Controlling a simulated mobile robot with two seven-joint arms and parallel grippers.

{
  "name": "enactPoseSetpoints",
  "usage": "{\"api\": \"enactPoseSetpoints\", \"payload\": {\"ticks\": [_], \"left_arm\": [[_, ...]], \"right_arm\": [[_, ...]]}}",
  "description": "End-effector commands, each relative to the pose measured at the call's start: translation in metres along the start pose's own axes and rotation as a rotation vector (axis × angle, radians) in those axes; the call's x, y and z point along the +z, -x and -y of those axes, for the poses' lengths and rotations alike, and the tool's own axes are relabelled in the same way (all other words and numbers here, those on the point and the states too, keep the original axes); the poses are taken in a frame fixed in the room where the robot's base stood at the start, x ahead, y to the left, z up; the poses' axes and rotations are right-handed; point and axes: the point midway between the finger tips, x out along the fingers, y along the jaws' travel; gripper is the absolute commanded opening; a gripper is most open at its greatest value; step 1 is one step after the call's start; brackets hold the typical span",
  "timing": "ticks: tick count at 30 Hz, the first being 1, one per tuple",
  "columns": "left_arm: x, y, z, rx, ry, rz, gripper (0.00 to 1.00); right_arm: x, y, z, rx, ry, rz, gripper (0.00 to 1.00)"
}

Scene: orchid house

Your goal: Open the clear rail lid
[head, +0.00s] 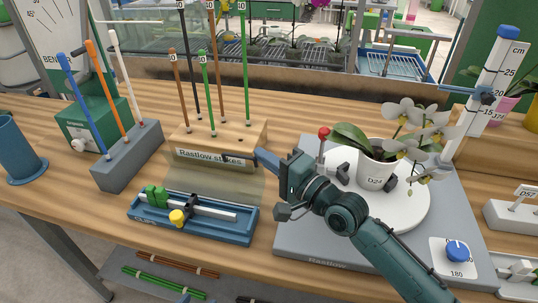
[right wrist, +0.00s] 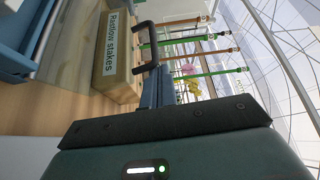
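The clear rail lid (head: 212,183) is a see-through, brown-tinted panel. It stands raised and tilted up behind the blue rail tray (head: 247,226), whose top is uncovered. A black bar handle (head: 236,157) is at the lid's upper edge, in front of the stake block. My right gripper (head: 259,157) reaches in from the right, its blue fingers close together at the right end of this handle. In the right wrist view the handle (right wrist: 154,45) runs into the fingertips (right wrist: 158,72), which look shut on it. My left gripper is not in view.
The wooden "Rastlow stakes" block (head: 220,137) with upright stakes stands behind the lid. A grey holder (head: 127,160) with coloured tools is left. A grey turntable base (head: 300,235) carrying a potted orchid (head: 375,170) is right, under my right arm. The tray holds a rail, green pieces and a yellow knob (head: 178,217).

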Motion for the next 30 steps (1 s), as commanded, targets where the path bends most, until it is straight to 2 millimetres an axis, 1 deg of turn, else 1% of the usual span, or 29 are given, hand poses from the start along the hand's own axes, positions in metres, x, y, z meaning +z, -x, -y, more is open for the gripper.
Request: {"api": "enactPoseSetpoints", "payload": {"ticks": [1,6,15,30], "left_arm": [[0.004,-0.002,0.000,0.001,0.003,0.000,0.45],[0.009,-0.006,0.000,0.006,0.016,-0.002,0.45],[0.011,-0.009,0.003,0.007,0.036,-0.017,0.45],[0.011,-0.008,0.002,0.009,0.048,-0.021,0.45]], "right_arm": [[0.005,0.003,-0.001,-0.017,0.031,0.002,0.00],[0.018,0.010,0.002,-0.079,0.138,0.003,0.00],[0.032,0.018,0.006,-0.148,0.259,0.003,0.00],[0.036,0.021,0.008,-0.167,0.293,0.002,0.00]]}}
